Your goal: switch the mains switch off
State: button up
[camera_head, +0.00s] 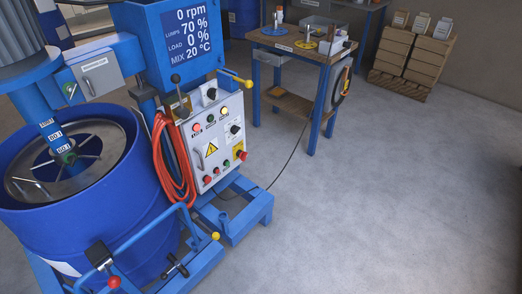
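The grey control panel (216,140) is on the front of the blue mixer, left of the picture's middle. A red and yellow switch (240,151) sits at the panel's right edge and looks like the mains switch; its handle position is too small to read. A black rotary knob (235,129) is just above it on a white plate. Indicator lamps (210,119) run along the upper part, and one at the left glows reddish. Several red, green and dark buttons (215,171) line the lower part. My gripper is not in view.
An orange cable (172,160) hangs left of the panel. A yellow-tipped lever (237,77) juts out above it. A blue drum (90,220) and clamp bars stand at left. The floor at right is clear.

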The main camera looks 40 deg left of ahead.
aim_at(243, 156)
jog(key=z, duration=1.6)
jog(key=i, duration=1.65)
jog(key=u, duration=4.8)
jog(key=i, duration=0.8)
jog(key=u, duration=0.6)
jog(key=i, duration=0.9)
jog(key=z, duration=0.3)
